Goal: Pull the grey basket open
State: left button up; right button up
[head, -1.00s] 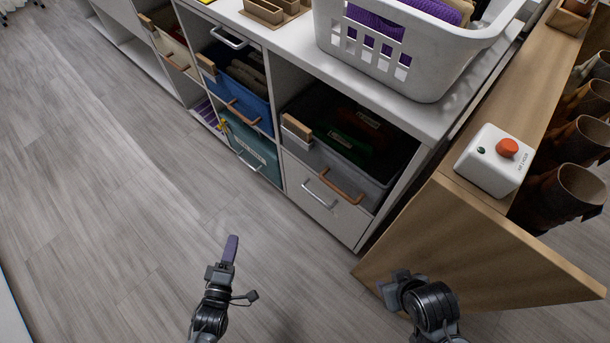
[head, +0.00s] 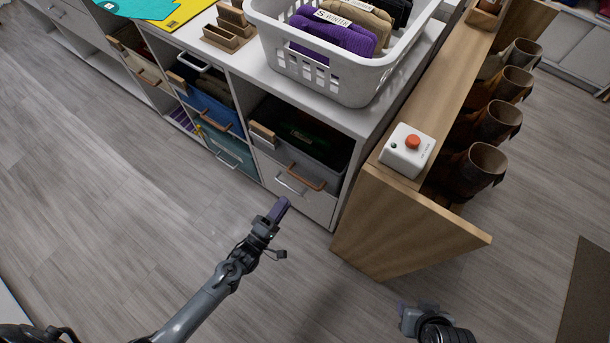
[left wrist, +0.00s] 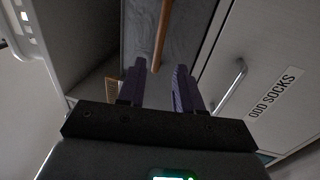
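The grey basket (head: 282,155) sits in the right-hand cubby, with dark and green contents inside. Its tan handle (head: 308,180) runs across its front. In the left wrist view the handle (left wrist: 162,35) shows as a rod ahead of and between my fingers, with the grey basket front (left wrist: 190,28) behind it. My left gripper (head: 280,207) is open and empty, a short way in front of the handle; I see no contact. Its two purple fingers (left wrist: 158,90) are spread. My right gripper (head: 403,306) is low at the right, over the floor, its fingers mostly hidden.
A white drawer (head: 310,205) labelled ODD SOCKS, with a silver handle, is right below the basket. A wooden bench end (head: 400,225) stands to the right, carrying a white box with a red button (head: 407,150). A white laundry basket (head: 345,85) stands on top. The left floor is clear.

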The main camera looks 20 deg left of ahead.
aim_at(301, 179)
pick_arm(q)
jog(key=shift+b+x, duration=1.7)
jog(key=shift+x, duration=3.5)
jog(key=shift+s, duration=0.1)
grip_shut()
